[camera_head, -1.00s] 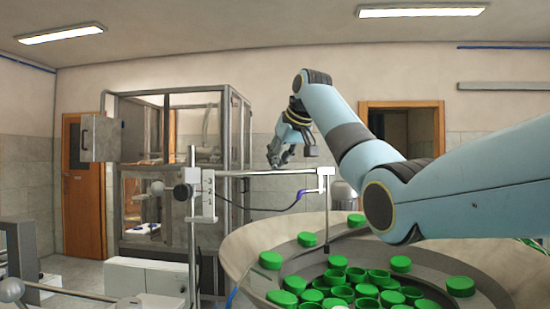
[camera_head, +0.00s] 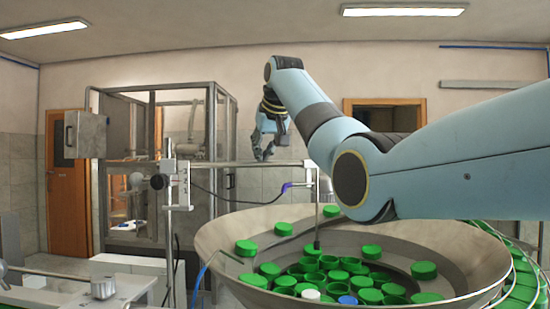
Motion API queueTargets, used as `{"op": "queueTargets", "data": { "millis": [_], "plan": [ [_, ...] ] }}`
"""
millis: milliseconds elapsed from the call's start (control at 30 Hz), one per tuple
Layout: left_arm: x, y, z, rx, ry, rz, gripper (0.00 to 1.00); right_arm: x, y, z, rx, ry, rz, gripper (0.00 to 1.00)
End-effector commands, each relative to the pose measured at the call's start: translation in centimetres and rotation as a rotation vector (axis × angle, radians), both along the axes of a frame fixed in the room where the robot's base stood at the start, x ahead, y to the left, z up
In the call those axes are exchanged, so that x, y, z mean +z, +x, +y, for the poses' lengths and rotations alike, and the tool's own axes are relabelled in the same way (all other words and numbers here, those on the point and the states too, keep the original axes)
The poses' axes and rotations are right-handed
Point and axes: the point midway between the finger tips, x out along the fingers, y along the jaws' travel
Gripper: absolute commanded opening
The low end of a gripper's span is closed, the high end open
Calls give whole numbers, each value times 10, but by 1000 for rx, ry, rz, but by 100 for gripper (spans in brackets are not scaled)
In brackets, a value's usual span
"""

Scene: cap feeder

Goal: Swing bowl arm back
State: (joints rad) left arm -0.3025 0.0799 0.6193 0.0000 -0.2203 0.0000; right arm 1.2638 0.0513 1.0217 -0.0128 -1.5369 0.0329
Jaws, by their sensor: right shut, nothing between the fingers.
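The bowl arm (camera_head: 238,163) is a thin level bar. It runs from an upright post (camera_head: 168,215) on the left to a bracket over the feeder bowl. A thin rod hangs from the bracket down among the caps. The feeder bowl (camera_head: 222,235) is wide and grey and holds many green caps (camera_head: 328,262), with one white and one blue cap near the front. My right gripper (camera_head: 264,155) is shut and empty, at or just behind the bar; I cannot tell whether it touches. My left gripper is not in view.
A framed glass machine cabinet (camera_head: 215,140) with a grey box (camera_head: 85,134) stands behind the post. White housings (camera_head: 125,266) and metal fittings are at the lower left. A spiral track with green caps (camera_head: 525,265) runs along the bowl's right side.

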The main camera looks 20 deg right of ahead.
Motion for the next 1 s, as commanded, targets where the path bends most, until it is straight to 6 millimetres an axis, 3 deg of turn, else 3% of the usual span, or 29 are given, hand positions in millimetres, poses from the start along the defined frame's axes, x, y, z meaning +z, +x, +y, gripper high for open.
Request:
{"op": "queueTargets", "data": {
  "millis": [433,867,1000],
  "plan": [
    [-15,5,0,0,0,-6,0,-3,-54,3,-234,3,3,0],
    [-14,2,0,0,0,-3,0,-3,-57,2,-249,4,9,0],
    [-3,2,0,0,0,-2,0,2,-52,-2,-250,3,9,0]
  ]
}}
